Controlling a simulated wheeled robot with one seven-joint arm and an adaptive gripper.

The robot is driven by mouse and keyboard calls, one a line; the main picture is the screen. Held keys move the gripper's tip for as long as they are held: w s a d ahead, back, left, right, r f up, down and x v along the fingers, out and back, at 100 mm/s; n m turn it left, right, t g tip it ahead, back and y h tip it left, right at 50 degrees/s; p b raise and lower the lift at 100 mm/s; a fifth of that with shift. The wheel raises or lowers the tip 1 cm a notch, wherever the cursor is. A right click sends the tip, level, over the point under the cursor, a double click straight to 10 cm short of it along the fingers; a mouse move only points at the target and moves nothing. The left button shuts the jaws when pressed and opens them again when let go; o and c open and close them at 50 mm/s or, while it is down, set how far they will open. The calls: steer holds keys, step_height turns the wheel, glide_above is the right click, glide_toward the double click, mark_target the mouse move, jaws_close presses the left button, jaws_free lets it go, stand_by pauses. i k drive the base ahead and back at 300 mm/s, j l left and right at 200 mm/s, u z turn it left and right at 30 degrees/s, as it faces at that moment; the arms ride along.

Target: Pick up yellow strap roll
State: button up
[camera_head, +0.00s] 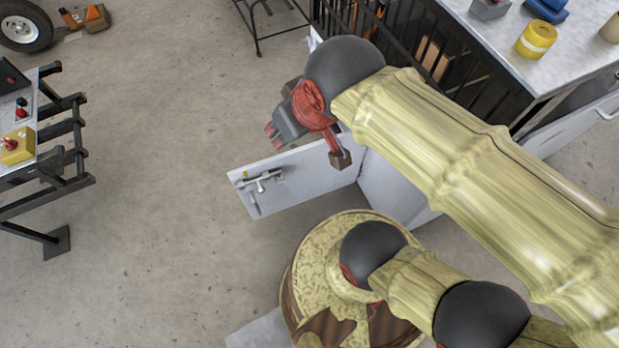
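The yellow strap roll (536,40) stands on the pale worktop at the upper right. Its top and front side show, and nothing covers it. My gripper (313,122) is in the upper middle of the view, well to the left of the roll and apart from it. Its two brown finger ends are spread apart, and I see nothing held between them. My arm runs from the lower right up to the gripper and covers part of the cabinet area below the worktop.
On the worktop (575,62), blue items (546,10), a grey block (490,8) and a beige cylinder (611,28) surround the roll. A black barred rack (470,75) stands left of it. An open white cabinet door (300,180) is below my gripper.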

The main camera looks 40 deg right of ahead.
mark_target(539, 37)
steer(key=k+z, duration=0.1)
steer(key=z, duration=2.25)
steer(key=j, duration=0.25)
